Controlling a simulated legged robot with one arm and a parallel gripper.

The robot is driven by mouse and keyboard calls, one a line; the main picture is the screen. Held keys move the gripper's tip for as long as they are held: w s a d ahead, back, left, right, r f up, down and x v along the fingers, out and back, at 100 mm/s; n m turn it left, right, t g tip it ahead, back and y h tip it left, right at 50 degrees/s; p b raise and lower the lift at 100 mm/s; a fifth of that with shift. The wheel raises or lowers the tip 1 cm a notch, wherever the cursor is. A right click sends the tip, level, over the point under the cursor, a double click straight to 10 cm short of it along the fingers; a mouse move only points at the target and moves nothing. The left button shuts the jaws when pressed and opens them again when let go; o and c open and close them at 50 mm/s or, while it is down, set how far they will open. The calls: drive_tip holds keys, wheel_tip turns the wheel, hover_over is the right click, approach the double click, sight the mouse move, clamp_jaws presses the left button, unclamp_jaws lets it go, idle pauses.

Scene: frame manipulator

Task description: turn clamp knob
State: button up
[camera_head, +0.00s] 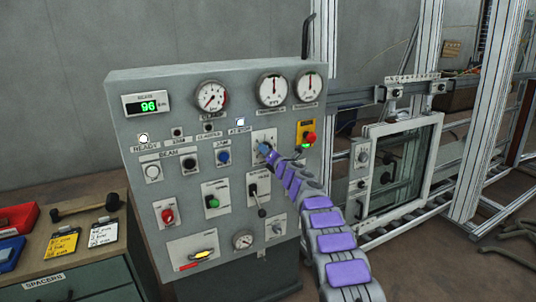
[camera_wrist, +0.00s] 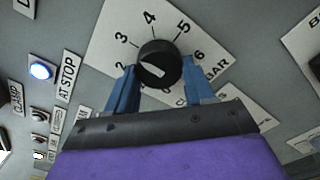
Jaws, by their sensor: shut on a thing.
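A round black knob (camera_wrist: 159,62) with a white mark sits on a white dial plate (camera_wrist: 112,22) in the wrist view. The plate reads 2 to 6 around the knob and "BAR" at the lower right. My gripper (camera_head: 266,149) is at this plate in the head view and covers the knob there. In the wrist view its two blue fingers stand on the left and right sides of the knob, shut on it. The white mark lies on the knob's lower half. Which number it points to is unclear. The lower part of the scale is hidden behind the gripper.
A red stop button (camera_head: 309,138) on a yellow plate is close to the right of my gripper. A blue button (camera_head: 223,157) is to its left, and a black lever (camera_head: 258,200) is below. Gauges (camera_head: 272,89) sit above. A framed window (camera_head: 402,165) stands at right.

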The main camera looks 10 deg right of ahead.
drive_tip(key=shift+f, duration=0.4)
drive_tip(key=o, duration=1)
drive_tip(key=shift+w, duration=0.1)
drive_tip(key=shift+o, duration=0.2)
drive_tip(key=shift+r, duration=0.25)
drive_tip(key=shift+r, duration=0.1)
